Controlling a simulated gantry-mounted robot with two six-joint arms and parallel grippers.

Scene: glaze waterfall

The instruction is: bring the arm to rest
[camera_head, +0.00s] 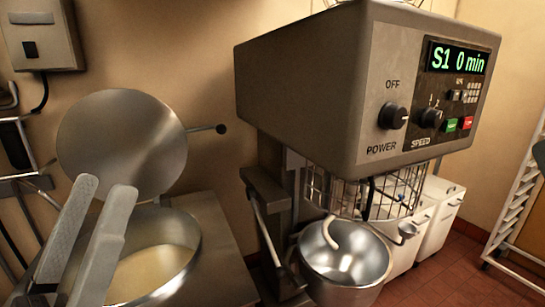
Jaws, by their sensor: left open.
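My left gripper (92,208) is at the lower left, its two grey fingers pointing up and standing apart with nothing between them. It is in front of a round metal pot (190,262) that holds a pale, cream-coloured content. The pot's round lid (122,145) stands raised behind the fingers, with a dark-knobbed handle on its right. My right gripper is not in view.
A large mixer (310,95) fills the middle, its display reading "S1 0 min". A metal bowl (345,255) with a hook sits under it, by a wire guard (335,190). A wall box (40,35) hangs upper left. A rack (520,195) stands right. Red floor shows lower right.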

